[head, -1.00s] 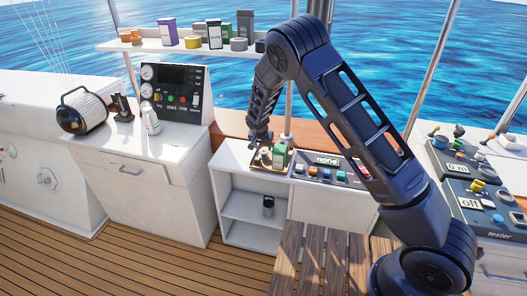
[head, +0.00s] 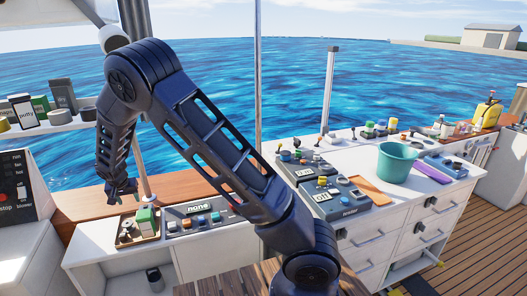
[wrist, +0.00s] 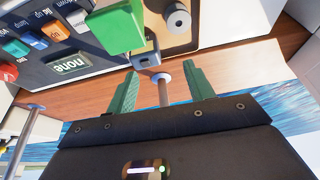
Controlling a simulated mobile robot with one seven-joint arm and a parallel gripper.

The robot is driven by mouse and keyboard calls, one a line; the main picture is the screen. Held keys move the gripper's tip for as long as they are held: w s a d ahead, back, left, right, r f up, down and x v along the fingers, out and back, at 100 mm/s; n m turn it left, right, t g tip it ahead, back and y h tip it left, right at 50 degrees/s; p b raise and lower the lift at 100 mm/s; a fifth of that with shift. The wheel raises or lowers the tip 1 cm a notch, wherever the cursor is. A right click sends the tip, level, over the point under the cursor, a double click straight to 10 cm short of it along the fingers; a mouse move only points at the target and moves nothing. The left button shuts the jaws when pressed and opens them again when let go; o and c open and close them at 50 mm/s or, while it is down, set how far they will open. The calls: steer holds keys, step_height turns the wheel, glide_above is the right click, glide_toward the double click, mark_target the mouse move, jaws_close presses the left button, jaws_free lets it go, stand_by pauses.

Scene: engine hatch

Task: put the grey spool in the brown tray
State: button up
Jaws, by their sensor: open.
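The brown tray (head: 152,239) stands on the white counter at the lower left of the head view, and part of it shows at the top of the wrist view (wrist: 205,30). A grey spool (wrist: 178,18) with a hole in its middle sits in the tray beside a green block (wrist: 113,27). The green block also shows in the head view (head: 145,219); the spool is too small there to make out surely. My gripper (wrist: 160,88) is open, with nothing between its green fingers. In the head view my gripper (head: 121,190) hangs above the tray, apart from it.
A control panel (head: 200,217) reading "none" stands right of the tray. A small grey block (wrist: 146,54) is by the tray's edge. A thin pole (head: 143,178) rises behind the tray. A teal bucket (head: 397,162) and tester panels stand farther right.

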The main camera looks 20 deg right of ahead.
steer(key=s+d+r+g, duration=0.1)
steer(key=d+r, duration=0.8)
steer(key=d, duration=0.3)
steer(key=s+d+r, duration=0.1)
steer(key=d+r, duration=0.9)
steer(key=d, duration=0.3)
steer(key=s+d+r+y, duration=0.1)
steer(key=s+d+r, duration=0.35)
steer(key=d, duration=0.25)
steer(key=s+d+r, duration=0.4)
steer(key=s+d, duration=0.1)
steer(key=d, duration=0.3)
steer(key=s+d, duration=0.5)
steer(key=s, duration=0.5)
steer(key=s+d+r+t+h, duration=0.1)
steer(key=s+d, duration=0.4)
steer(key=s, duration=0.5)
steer(key=shift+d+r, duration=0.15)
steer(key=shift+d, duration=0.1)
